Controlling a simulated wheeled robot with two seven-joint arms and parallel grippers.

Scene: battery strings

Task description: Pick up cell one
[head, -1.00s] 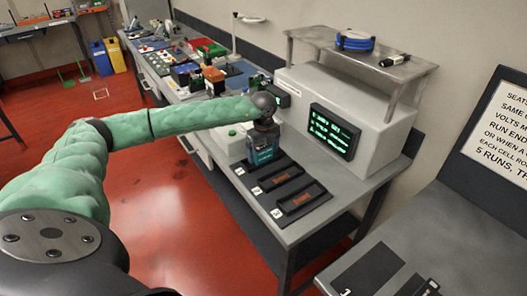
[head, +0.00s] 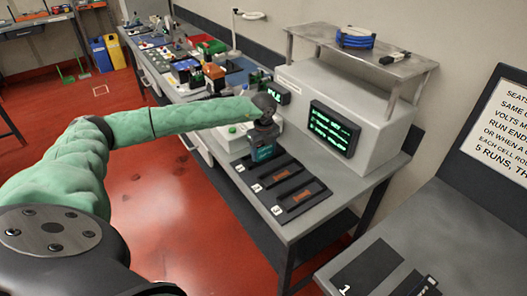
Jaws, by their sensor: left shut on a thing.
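Cell one (head: 264,153), a dark block with a teal band, stands upright at the far slot of the black three-slot strip (head: 290,207) on the bench. My left gripper (head: 264,136) points down from above and is shut on the top of this cell. The fingers hide the cell's top. I cannot tell whether its bottom touches the slot. The two nearer slots of the strip show orange marks and hold no cell. My right gripper is not in view.
A grey instrument with a lit green screen (head: 334,128) stands just right of the cell. A metal shelf (head: 362,52) with a blue cable coil (head: 355,40) rises above it. Several small items crowd the bench behind. A lower grey table (head: 455,250) is at front right.

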